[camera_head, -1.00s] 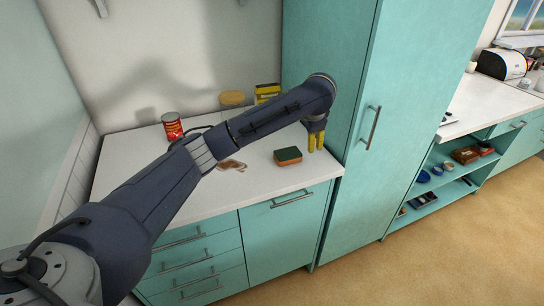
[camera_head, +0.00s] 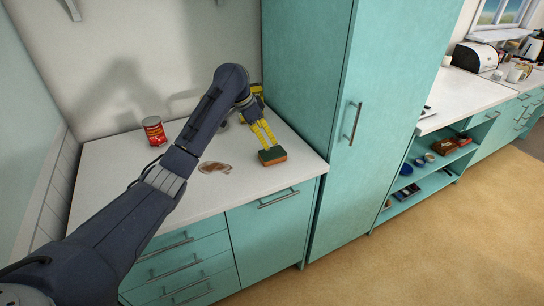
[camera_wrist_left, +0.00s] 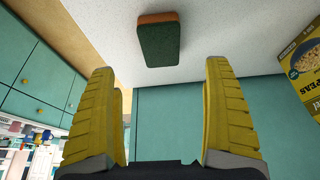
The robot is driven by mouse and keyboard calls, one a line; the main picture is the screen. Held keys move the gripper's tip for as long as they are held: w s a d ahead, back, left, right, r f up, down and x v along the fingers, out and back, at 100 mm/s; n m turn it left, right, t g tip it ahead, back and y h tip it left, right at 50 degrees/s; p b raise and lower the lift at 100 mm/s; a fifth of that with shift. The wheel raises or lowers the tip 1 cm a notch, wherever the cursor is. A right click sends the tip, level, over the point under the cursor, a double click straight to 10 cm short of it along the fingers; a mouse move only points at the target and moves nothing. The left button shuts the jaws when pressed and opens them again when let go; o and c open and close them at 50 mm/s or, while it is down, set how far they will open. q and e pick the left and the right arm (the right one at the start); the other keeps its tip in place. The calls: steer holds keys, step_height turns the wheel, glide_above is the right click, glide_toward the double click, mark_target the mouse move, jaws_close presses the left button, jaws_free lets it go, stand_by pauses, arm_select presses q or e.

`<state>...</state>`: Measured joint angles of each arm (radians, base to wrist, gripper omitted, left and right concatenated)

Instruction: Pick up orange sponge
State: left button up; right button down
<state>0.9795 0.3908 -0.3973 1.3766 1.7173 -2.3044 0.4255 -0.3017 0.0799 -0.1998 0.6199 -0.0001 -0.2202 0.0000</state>
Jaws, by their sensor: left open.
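The orange sponge (camera_head: 273,158) has a dark green layer and lies on the white countertop near its front right part. In the left wrist view the sponge (camera_wrist_left: 160,42) sits top centre, beyond the fingertips, with its green face showing. My left gripper (camera_head: 264,143) has yellow fingers, apart and empty, slanting down to just behind the sponge. In the left wrist view the two fingers of the left gripper (camera_wrist_left: 161,66) are wide apart with nothing between them. In the head view the fingertips look very near the sponge; I cannot tell whether they touch. My right gripper is not in view.
A red can (camera_head: 154,130) stands at the back left. A yellow box (camera_wrist_left: 302,70) stands at the back, mostly hidden by my arm in the head view. A tall teal cabinet (camera_head: 310,120) bounds the counter's right side.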

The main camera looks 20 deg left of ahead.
mark_target(272, 152)
arm_select(q)
steer(key=shift+x, duration=5.1)
steer(key=shift+a+f, duration=0.15)
steer(key=shift+f, duration=0.05)
steer(key=c, duration=0.8)
